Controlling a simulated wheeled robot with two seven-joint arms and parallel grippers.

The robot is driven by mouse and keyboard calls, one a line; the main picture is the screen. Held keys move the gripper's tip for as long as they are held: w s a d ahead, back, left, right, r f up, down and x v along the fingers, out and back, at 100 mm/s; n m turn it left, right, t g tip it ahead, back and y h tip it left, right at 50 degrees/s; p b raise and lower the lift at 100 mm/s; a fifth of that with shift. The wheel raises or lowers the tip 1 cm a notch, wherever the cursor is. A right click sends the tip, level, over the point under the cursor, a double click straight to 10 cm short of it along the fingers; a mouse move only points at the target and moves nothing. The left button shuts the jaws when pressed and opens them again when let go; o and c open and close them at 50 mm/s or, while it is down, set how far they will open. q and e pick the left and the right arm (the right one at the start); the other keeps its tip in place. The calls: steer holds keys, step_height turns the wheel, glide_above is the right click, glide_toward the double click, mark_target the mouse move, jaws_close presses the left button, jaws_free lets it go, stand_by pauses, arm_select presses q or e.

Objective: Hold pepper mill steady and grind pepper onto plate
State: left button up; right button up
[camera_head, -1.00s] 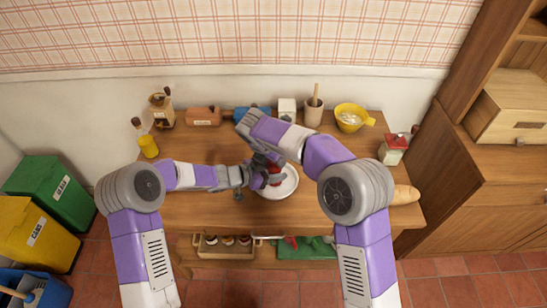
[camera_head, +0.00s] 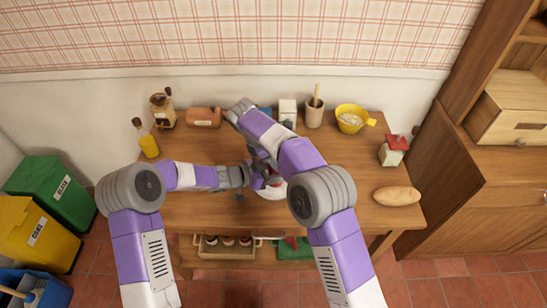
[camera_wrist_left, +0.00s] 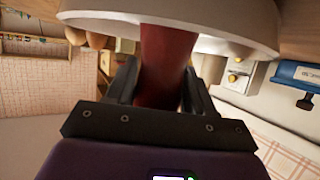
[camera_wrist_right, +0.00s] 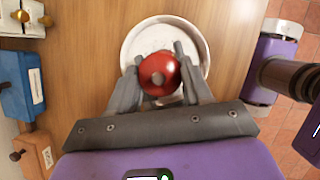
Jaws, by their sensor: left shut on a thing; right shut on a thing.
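The red pepper mill (camera_wrist_right: 158,73) is over the white plate (camera_wrist_right: 140,42), with its round red top and small knob facing the right wrist camera. In the left wrist view its red body (camera_wrist_left: 165,60) is between the fingers of my left gripper (camera_wrist_left: 160,85), which is shut on it from the side. My right gripper (camera_wrist_right: 160,80) is shut around the mill's top from above. In the head view the plate (camera_head: 270,194) is mostly hidden by my right arm, and the mill is barely visible. I cannot tell whether the mill touches the plate.
Along the table's back stand a coffee grinder (camera_head: 162,108), an oil bottle (camera_head: 146,140), a brown box (camera_head: 203,117), a utensil pot (camera_head: 314,112) and a yellow bowl (camera_head: 350,118). A red-topped canister (camera_head: 393,150) and bread (camera_head: 396,195) are at right. The table's front left is clear.

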steer(key=shift+m, duration=0.4)
steer(key=o, duration=1)
steer(key=shift+o, duration=0.2)
steer(key=w+v, duration=0.1)
steer(key=v, duration=0.6)
steer(key=shift+s+r, duration=0.25)
steer(key=shift+s, duration=0.25)
steer(key=shift+a, duration=0.15)
